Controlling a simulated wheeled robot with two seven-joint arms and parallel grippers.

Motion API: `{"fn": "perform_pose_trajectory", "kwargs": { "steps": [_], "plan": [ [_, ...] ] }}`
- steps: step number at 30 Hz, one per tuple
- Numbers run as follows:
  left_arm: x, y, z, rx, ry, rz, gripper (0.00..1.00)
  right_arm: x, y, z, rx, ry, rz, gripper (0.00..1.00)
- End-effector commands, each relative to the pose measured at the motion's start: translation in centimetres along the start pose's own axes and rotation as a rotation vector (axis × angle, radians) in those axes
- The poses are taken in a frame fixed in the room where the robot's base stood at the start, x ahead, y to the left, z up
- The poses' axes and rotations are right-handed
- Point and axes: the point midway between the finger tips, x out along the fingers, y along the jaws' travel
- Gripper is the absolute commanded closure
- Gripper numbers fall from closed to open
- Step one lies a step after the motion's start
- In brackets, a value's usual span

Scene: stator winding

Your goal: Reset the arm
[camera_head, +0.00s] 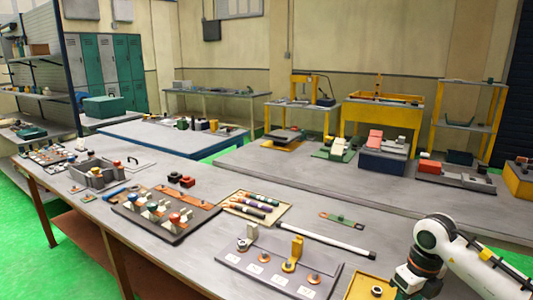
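My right arm (487,265), white with dark joints, comes in from the lower right. It bends down over the near right part of the grey table (345,215). Its lower end runs toward the bottom edge of the picture, and no gripper fingers show. My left arm and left gripper are out of view. On the table, a grey plate (238,268) carries several copper-coloured round parts and a yellow upright piece (292,254). A yellow square holder (360,289) is close to the left of my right arm.
A dark tray (133,213) with pale blocks and a beige tray (271,221) with dark rods lie further left. A white rod (325,239) lies behind the plate. A grey bin (95,175) is at far left. Another bench (300,174) with fixtures stands behind.

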Motion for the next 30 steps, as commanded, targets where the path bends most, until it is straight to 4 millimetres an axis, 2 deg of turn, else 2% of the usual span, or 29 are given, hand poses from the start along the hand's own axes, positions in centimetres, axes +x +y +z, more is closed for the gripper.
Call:
{"fn": "perform_pose_trajectory", "kwargs": {
  "steps": [6, 11, 14, 17, 18, 20, 21, 24, 27, 29, 30],
  "plan": [
    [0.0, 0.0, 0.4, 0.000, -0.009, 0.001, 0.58, 1.2, -3.4, -1.4, -0.044, 0.080, -0.109, 0.52],
    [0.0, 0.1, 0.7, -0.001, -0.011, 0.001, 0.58, 2.1, -7.4, -2.7, -0.081, 0.172, -0.242, 0.52],
    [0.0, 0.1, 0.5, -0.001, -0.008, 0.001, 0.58, 2.4, -10.7, -3.6, -0.100, 0.248, -0.355, 0.52],
    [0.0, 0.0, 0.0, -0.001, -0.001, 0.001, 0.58, 2.2, -14.8, -4.6, -0.107, 0.347, -0.508, 0.52],
    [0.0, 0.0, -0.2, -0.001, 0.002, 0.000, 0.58, 1.9, -16.8, -5.0, -0.102, 0.394, -0.587, 0.52],
    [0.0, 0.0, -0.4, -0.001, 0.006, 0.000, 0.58, 0.9, -20.1, -5.5, -0.079, 0.482, -0.731, 0.52],
    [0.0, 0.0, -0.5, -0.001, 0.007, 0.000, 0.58, -0.2, -22.3, -5.9, -0.047, 0.548, -0.843, 0.52],
    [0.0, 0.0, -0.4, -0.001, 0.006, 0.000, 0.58, -4.0, -26.3, -6.6, 0.101, 0.724, -1.142, 0.52],
    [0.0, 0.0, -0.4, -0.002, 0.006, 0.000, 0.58, -7.9, -27.0, -7.0, 0.343, 0.881, -1.409, 0.52],
    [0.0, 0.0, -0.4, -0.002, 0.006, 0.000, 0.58, -9.6, -26.0, -7.1, 0.531, 0.958, -1.543, 0.52],
    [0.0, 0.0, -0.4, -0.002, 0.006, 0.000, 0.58, -10.3, -24.8, -7.1, 0.671, 1.003, -1.618, 0.52]
  ]
}}
